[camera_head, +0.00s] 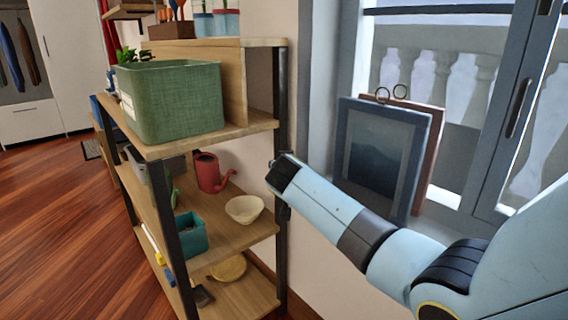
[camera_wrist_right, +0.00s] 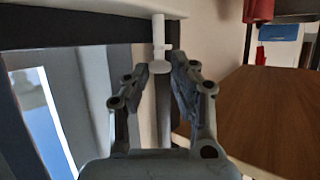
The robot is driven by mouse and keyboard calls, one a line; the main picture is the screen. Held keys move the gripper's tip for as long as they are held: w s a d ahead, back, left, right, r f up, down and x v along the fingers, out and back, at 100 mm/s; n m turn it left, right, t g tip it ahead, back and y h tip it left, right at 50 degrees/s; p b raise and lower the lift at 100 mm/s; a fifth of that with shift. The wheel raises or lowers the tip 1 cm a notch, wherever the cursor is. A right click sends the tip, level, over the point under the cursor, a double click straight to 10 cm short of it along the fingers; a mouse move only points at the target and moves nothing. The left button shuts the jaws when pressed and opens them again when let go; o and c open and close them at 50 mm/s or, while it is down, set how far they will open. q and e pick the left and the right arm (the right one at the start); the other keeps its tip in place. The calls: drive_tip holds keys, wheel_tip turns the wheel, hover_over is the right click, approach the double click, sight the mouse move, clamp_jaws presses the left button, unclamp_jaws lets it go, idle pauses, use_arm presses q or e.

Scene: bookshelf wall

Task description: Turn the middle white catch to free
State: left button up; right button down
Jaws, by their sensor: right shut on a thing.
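A small white catch (camera_wrist_right: 158,30) hangs down in the upper middle of the right wrist view, a thin stem with a short side nub and a rounded lower end. My right gripper (camera_wrist_right: 163,68) is shut on its lower end, one dark finger on each side. No other white catch shows clearly, so I cannot tell from these frames whether this is the middle one. My left gripper is not in view.
The shelf (camera_head: 262,122) holds a green fabric bin (camera_head: 172,103), a red watering can (camera_head: 209,173), a cream bowl (camera_head: 244,209) and a teal box (camera_head: 191,236). Picture frames (camera_head: 376,160) lean by the window, close behind my right arm. Wooden floor (camera_head: 60,220) is open at left.

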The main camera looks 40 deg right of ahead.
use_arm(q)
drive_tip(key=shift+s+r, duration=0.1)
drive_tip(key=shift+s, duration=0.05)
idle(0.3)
use_arm(e)
drive_tip(key=c, duration=1.4)
unclamp_jaws()
drive_tip(key=shift+c, duration=0.2)
